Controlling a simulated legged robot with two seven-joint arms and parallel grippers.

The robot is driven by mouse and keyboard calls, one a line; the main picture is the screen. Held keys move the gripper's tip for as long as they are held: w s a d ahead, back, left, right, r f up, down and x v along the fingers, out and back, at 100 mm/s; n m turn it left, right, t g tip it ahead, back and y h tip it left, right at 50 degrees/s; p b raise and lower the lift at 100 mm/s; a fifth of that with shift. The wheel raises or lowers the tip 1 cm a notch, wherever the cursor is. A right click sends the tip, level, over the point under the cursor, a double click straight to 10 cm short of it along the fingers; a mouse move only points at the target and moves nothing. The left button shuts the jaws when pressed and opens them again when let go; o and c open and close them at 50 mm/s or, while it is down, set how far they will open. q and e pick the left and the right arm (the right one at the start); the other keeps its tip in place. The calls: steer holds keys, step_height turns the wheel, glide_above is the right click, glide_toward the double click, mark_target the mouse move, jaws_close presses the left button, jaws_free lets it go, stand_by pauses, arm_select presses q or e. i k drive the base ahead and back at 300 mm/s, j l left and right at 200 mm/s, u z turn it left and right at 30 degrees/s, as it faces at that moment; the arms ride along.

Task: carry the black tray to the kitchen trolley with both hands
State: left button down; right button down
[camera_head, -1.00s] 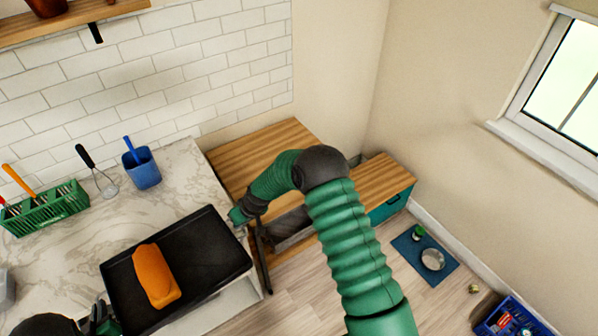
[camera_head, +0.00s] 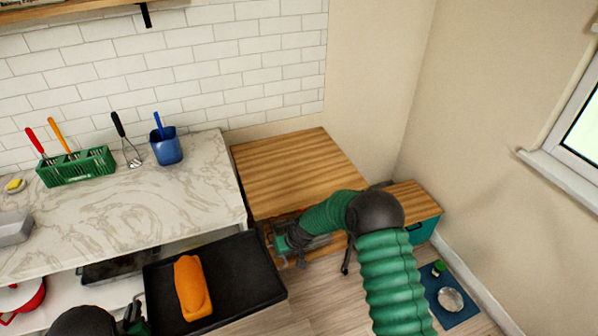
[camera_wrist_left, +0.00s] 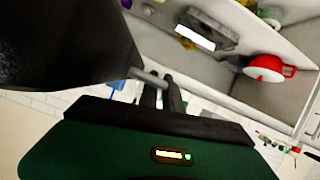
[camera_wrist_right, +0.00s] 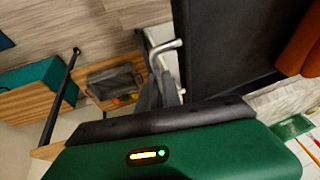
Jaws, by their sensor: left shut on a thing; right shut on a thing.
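The black tray (camera_head: 245,278) is held in front of the marble counter, with an orange loaf-shaped thing (camera_head: 190,285) lying on it. My left gripper (camera_head: 136,318) is at the tray's left side. In the left wrist view, its fingers (camera_wrist_left: 162,92) are shut at the tray's metal handle (camera_wrist_left: 150,77). My right gripper (camera_head: 272,240) is at the tray's right side. In the right wrist view, its fingers (camera_wrist_right: 168,88) are shut on the other handle (camera_wrist_right: 168,46). The wood-topped kitchen trolley (camera_head: 295,165) stands right of the counter, beyond my right gripper, partly hidden by my arm.
The marble counter (camera_head: 120,225) holds a green rack (camera_head: 78,168), a whisk and a blue cup (camera_head: 166,150). An open shelf below holds a red pot (camera_head: 28,297). A teal cabinet (camera_head: 422,230) stands right of the trolley. A blue mat (camera_head: 450,298) with items lies on the floor.

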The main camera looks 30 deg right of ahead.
mark_target(300, 163)
steer(key=z, duration=1.1)
steer(key=i+z, duration=0.4)
steer(key=i, duration=1.05)
steer(key=i+l+u, duration=0.1)
steer(key=i+u, duration=0.3)
steer(key=i+l+u, duration=0.25)
steer(key=i+u, duration=0.2)
steer(key=u, duration=0.5)
